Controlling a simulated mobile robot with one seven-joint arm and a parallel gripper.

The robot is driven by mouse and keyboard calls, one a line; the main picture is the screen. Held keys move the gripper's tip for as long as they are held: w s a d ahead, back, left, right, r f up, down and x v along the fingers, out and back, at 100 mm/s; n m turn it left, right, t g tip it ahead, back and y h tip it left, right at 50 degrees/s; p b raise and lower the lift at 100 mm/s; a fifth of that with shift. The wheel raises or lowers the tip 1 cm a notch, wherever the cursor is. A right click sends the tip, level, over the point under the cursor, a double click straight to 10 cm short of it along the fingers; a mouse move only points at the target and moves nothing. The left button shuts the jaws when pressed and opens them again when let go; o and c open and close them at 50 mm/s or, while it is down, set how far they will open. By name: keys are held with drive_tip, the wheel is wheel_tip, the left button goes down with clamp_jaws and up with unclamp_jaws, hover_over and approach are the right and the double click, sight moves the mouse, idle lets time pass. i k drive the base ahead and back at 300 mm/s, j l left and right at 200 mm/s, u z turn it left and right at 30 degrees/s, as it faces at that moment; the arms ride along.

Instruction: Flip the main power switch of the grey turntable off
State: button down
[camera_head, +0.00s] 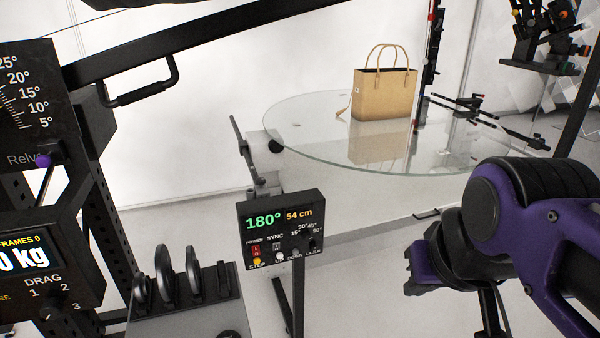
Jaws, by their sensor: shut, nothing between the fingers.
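The grey turntable's control box (318,206) stands in the lower middle of the head view. Its display reads 180° in green and 54 cm in orange. A small red switch (256,250) sits under the POWER label at the left of the panel; it is too small to tell its position. The round glass turntable top (310,135) is behind the box. My gripper (414,270), purple and black, is to the right of the box, apart from it. It is shut and empty; its fingertips are hard to make out.
A tan handbag (383,94) stands on the glass top. A yellow knob (257,261) sits just below the red switch. A dark rack with dials (30,170) and a grey box with upright black discs (190,300) are at left. Space between my gripper and the panel looks clear.

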sight(256, 249)
drive_tip(key=i+z, duration=0.25)
drive_tip(key=i, duration=0.15)
drive_tip(key=l+u, duration=0.15)
drive_tip(key=u, duration=0.25)
drive_tip(key=l+u, duration=0.2)
drive_tip(key=u, duration=0.15)
drive_tip(key=l+u, duration=0.2)
drive_tip(key=u, duration=0.2)
drive_tip(key=i+j+u, duration=0.1)
drive_tip(key=u, duration=0.2)
drive_tip(key=k+l+u, duration=0.15)
drive_tip(key=k+u, duration=0.15)
drive_tip(key=k, duration=0.65)
drive_tip(key=i+j+z, duration=0.15)
drive_tip(key=i, duration=0.25)
drive_tip(key=i+j+z, duration=0.1)
drive_tip(key=i, duration=0.3)
